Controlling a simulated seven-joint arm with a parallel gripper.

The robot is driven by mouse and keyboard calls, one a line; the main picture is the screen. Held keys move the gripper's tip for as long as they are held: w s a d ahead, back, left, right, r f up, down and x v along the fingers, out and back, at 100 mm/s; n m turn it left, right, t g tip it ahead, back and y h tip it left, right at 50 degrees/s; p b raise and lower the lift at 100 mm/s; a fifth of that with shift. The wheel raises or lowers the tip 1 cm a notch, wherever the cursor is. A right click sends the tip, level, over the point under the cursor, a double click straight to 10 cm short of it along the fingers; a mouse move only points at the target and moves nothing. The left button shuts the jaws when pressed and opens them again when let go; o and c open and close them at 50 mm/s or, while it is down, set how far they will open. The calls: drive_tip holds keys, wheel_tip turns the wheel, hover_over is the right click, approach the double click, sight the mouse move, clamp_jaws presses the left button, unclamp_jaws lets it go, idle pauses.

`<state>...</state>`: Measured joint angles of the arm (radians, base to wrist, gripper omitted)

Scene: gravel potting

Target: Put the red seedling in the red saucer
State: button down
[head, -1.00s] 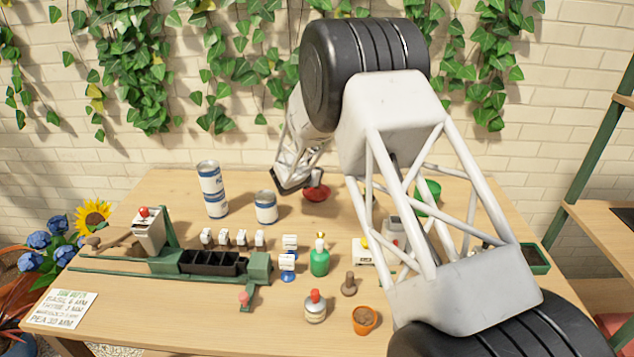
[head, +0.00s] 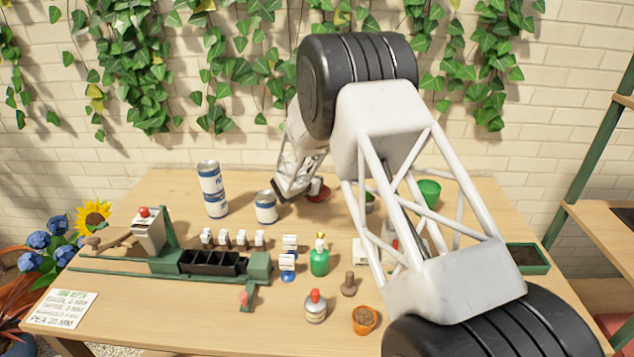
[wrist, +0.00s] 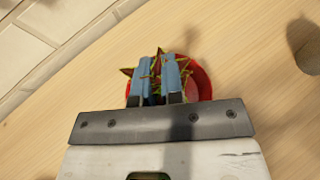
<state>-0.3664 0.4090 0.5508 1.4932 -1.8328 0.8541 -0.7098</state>
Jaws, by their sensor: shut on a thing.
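The red saucer (head: 320,196) lies at the back middle of the table, partly covered by my arm's end in the head view. In the wrist view the red saucer (wrist: 204,84) shows behind and to the right of my fingers. My gripper (wrist: 158,66) is shut on the red seedling (wrist: 128,71), whose pointed red-and-green leaves stick out around the blue fingers. The seedling overlaps the saucer in this view; I cannot tell whether they touch. In the head view the fingers and seedling are mostly hidden.
A blue-and-white can (head: 265,207) stands just left of my gripper, very close to it. Stacked cans (head: 212,190) stand farther left. A green pot (head: 429,192) is at the right behind my arm. A green bottle (head: 319,258) and seeder rig (head: 170,262) are nearer.

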drive_tip(key=c, duration=1.2)
unclamp_jaws()
drive_tip(key=shift+c, duration=0.2)
drive_tip(key=shift+v, duration=0.75)
drive_tip(key=v, duration=1)
drive_tip(key=shift+s, duration=0.25)
drive_tip(key=shift+a+r, duration=0.1)
drive_tip(key=shift+r, duration=0.05)
